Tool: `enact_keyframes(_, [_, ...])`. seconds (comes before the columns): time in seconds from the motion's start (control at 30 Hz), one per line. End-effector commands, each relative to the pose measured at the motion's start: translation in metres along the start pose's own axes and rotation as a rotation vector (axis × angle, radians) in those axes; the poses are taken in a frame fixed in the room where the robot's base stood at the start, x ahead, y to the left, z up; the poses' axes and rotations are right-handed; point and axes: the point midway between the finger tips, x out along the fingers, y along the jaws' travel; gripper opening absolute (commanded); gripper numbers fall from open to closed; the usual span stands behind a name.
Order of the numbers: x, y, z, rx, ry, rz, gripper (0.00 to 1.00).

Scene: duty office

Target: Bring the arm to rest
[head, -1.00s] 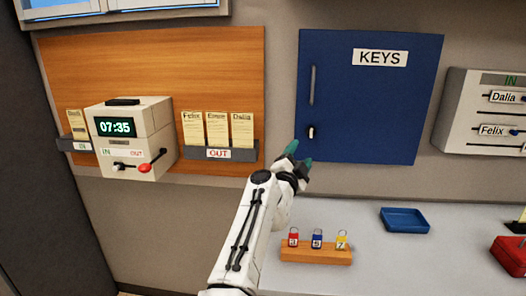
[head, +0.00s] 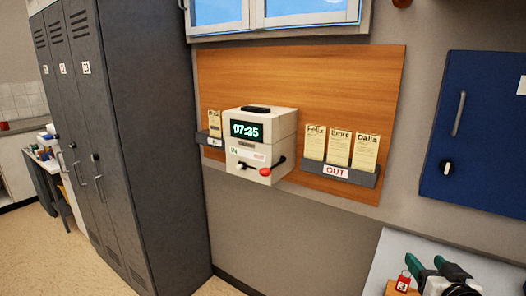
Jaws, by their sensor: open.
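My gripper (head: 441,270) is at the bottom right of the head view, with its green-tipped fingers showing and the rest of my arm below the frame. The fingers are apart and I see nothing between them. It is in front of the wooden key stand (head: 393,289), where a red tag (head: 403,281) shows just left of the fingers. The rest of the stand is hidden or out of frame. The blue key cabinet (head: 490,130) is on the wall above, its door shut.
A time clock (head: 262,150) reading 07:35 sits on a wooden board between card racks; the OUT rack (head: 340,171) holds three cards. Grey lockers (head: 135,130) stand at left. The white desk (head: 400,250) is at the lower right. Open floor (head: 60,255) shows at lower left.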

Motion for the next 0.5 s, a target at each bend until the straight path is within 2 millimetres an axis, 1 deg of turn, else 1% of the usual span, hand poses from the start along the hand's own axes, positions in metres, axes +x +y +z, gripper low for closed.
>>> enact_keyframes(0.03, [-0.018, -0.005, 0.029, -0.034, -0.091, -0.014, 0.62])
enact_keyframes(0.07, [-0.028, -0.009, 0.045, -0.051, -0.144, -0.022, 0.62])
enact_keyframes(0.1, [-0.042, -0.014, 0.066, -0.069, -0.216, -0.032, 0.62])
enact_keyframes(0.17, [-0.067, -0.021, 0.098, -0.093, -0.325, -0.045, 0.62])
enact_keyframes(0.2, [-0.085, -0.027, 0.117, -0.105, -0.396, -0.053, 0.62])
enact_keyframes(0.27, [-0.112, -0.034, 0.145, -0.118, -0.499, -0.063, 0.62])
enact_keyframes(0.3, [-0.131, -0.038, 0.162, -0.125, -0.564, -0.067, 0.62])
enact_keyframes(0.37, [-0.159, -0.045, 0.185, -0.13, -0.655, -0.074, 0.62])
enact_keyframes(0.4, [-0.178, -0.048, 0.198, -0.133, -0.715, -0.077, 0.62])
enact_keyframes(0.47, [-0.206, -0.055, 0.216, -0.133, -0.798, -0.083, 0.62])
enact_keyframes(0.5, [-0.225, -0.059, 0.227, -0.133, -0.851, -0.086, 0.62])
